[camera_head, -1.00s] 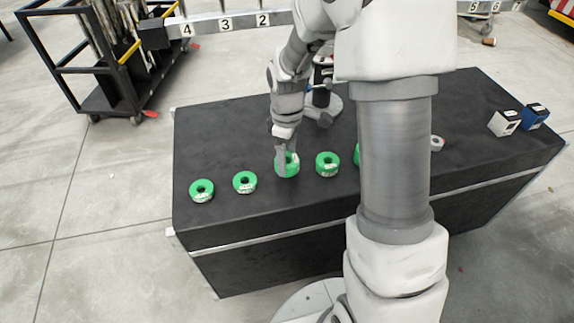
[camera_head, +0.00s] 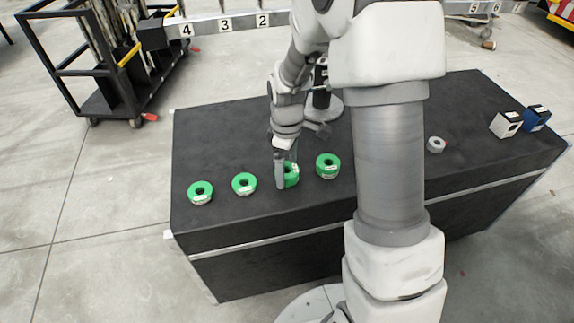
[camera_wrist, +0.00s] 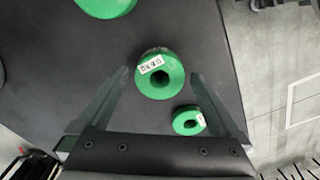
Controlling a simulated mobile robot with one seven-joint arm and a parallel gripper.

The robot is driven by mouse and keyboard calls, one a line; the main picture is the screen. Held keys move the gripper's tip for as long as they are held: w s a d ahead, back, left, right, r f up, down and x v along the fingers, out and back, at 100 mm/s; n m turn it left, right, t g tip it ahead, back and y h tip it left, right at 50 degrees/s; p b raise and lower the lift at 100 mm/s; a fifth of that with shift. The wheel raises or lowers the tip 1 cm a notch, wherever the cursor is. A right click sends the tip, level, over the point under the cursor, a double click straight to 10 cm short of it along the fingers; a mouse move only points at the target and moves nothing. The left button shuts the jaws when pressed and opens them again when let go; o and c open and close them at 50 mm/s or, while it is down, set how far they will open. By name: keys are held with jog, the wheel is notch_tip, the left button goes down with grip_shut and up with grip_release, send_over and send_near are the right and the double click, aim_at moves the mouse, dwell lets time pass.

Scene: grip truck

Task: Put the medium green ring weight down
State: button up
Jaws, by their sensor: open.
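A green ring weight (camera_head: 292,175) with a white label stands third from the left in a row of green rings on the black table (camera_head: 225,222). My gripper (camera_head: 285,180) is down at this ring, and its finger partly hides it. In the wrist view the ring (camera_wrist: 160,92) lies between my two spread fingers, label up, with a gap on both sides. The fingers are open. The ring appears to rest on the table. Which green ring is the medium one is not plain from size alone.
Green rings stand on the left (camera_head: 200,193) (camera_head: 244,184) and right (camera_head: 327,165). A grey ring (camera_head: 435,145), a white-faced box (camera_head: 505,124) and a blue box (camera_head: 536,117) are at the table's right. A black cart (camera_head: 110,95) is behind left. The table's front strip is clear.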

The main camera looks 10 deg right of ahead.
notch_tip(320, 180, up, 12)
jog(key=p, duration=0.4)
jog(key=s+r+m+t, duration=0.2)
jog(key=s+r+m, duration=0.3)
jog(key=s+r, duration=0.2)
jog(key=s+r+m+t, duration=0.3)
jog(key=s+r+m, duration=0.3)
jog(key=s, duration=0.6)
jog(key=shift+s+d+r+t, duration=0.3)
jog(key=shift+d+r, duration=0.1)
jog(key=shift+r, duration=0.7)
